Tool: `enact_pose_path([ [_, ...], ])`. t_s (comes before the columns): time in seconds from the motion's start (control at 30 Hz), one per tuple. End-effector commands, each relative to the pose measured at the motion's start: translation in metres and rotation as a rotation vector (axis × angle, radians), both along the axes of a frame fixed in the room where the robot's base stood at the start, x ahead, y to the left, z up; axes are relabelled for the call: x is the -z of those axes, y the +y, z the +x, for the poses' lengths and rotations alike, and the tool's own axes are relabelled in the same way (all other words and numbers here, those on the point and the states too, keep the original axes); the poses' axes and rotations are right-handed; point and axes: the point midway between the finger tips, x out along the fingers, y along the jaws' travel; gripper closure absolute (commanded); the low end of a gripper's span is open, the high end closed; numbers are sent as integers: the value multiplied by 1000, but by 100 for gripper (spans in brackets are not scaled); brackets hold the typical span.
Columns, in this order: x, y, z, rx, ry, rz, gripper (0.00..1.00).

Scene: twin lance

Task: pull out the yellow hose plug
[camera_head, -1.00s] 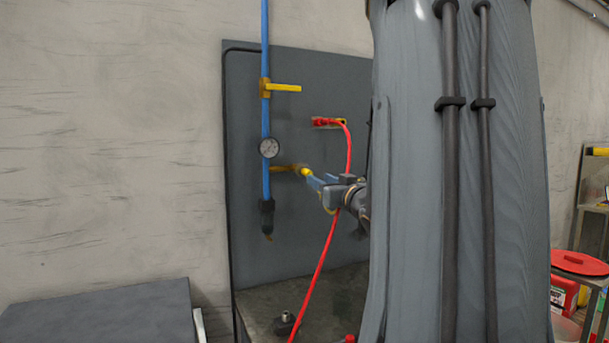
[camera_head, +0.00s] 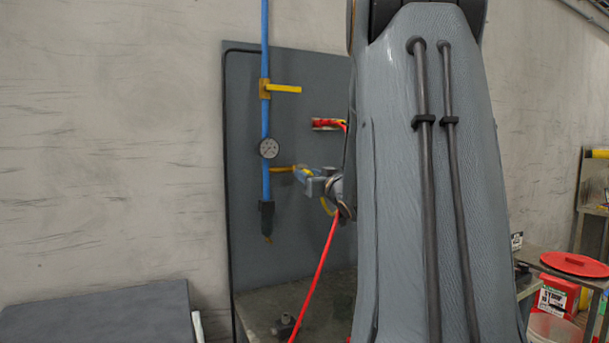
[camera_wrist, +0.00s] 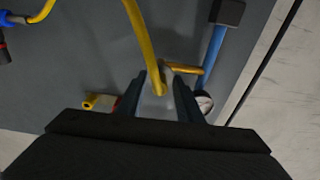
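The yellow hose plug (camera_head: 298,168) sits at the end of a short yellow branch (camera_head: 281,169) off the blue pipe. My gripper (camera_head: 303,173) is at the plug, partly covering it in the head view. In the wrist view, the two dark fingers of my gripper (camera_wrist: 157,82) stand apart on either side of the end of the yellow hose (camera_wrist: 141,40). A pale grey piece shows between them. I cannot tell whether either finger touches the plug. The yellow branch (camera_wrist: 183,68) lies just beyond the fingertips.
The blue pipe (camera_head: 265,110) carries a gauge (camera_head: 268,148) and a yellow valve handle (camera_head: 285,88) on a grey panel (camera_head: 245,220). A red plug (camera_head: 325,122) is at the upper right, with a red hose (camera_head: 318,275) hanging down. A dark box top (camera_head: 100,315) is at lower left.

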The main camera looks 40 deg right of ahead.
Motion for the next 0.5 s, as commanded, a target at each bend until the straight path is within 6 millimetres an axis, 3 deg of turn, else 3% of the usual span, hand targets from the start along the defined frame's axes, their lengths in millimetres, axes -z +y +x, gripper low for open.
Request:
enact_pose_path([
  [0.13, 0, 0, 0, 0, 0, 0, 69],
  [0.33, 0, 0, 0, 0, 0, 0, 100],
  [0.5, 0, 0, -1, 0, 0, 0, 100],
])
